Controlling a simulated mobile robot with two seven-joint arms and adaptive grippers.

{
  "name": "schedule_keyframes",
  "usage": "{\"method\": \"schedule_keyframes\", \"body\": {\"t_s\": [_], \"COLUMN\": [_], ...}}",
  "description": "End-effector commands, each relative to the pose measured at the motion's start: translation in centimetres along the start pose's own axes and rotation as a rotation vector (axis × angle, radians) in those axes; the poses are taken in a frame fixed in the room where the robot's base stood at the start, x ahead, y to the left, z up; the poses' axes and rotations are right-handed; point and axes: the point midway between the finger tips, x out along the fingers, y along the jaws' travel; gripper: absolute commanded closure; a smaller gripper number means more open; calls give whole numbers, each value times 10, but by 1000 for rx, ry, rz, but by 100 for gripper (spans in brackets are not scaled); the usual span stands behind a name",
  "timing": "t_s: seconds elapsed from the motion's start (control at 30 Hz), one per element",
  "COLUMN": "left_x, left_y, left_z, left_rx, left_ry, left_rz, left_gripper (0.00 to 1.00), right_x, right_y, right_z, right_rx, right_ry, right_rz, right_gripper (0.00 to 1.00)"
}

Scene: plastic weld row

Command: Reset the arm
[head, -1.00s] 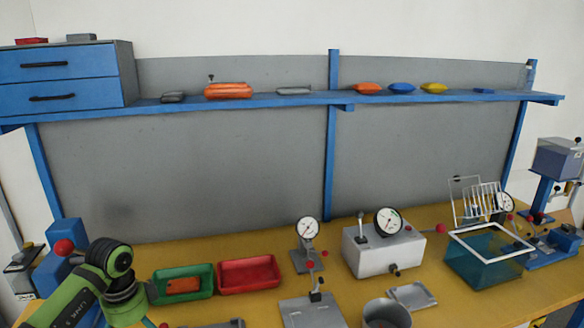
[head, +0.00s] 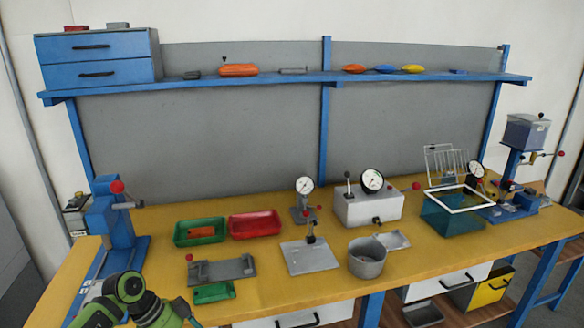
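My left arm, green and black, shows at the bottom left in the head view, in front of the bench edge. Its gripper is not clearly visible. My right arm and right gripper are out of the picture. The yellow bench top (head: 150,232) carries a blue lever press (head: 112,225) at the left. A green tray (head: 186,240) holding an orange piece (head: 202,232) stands beside a red tray (head: 255,225). A grey fixture (head: 222,268) lies in front of them.
A gauge box (head: 366,208), a grey pot (head: 366,262) and a teal tank (head: 445,218) stand centre and right. A second blue press (head: 515,170) is at the far right. A blue shelf (head: 300,79) runs behind.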

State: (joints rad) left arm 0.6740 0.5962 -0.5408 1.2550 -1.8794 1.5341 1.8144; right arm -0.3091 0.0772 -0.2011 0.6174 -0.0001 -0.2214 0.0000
Motion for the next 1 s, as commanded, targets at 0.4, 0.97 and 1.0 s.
{"method": "schedule_keyframes", "body": {"t_s": [0.4, 0.97, 1.0], "left_x": [163, 336, 342], "left_y": [15, 326, 350], "left_z": [7, 198, 200], "left_rx": [-376, -1170, -1200], "left_ry": [650, -165, -208], "left_rz": [-670, -617, -579], "left_gripper": [0, 0, 0], "right_x": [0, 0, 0], "right_y": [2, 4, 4], "right_z": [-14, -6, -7], "right_rx": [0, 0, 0], "right_ry": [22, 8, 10], "right_rz": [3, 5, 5], "right_gripper": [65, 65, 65]}}
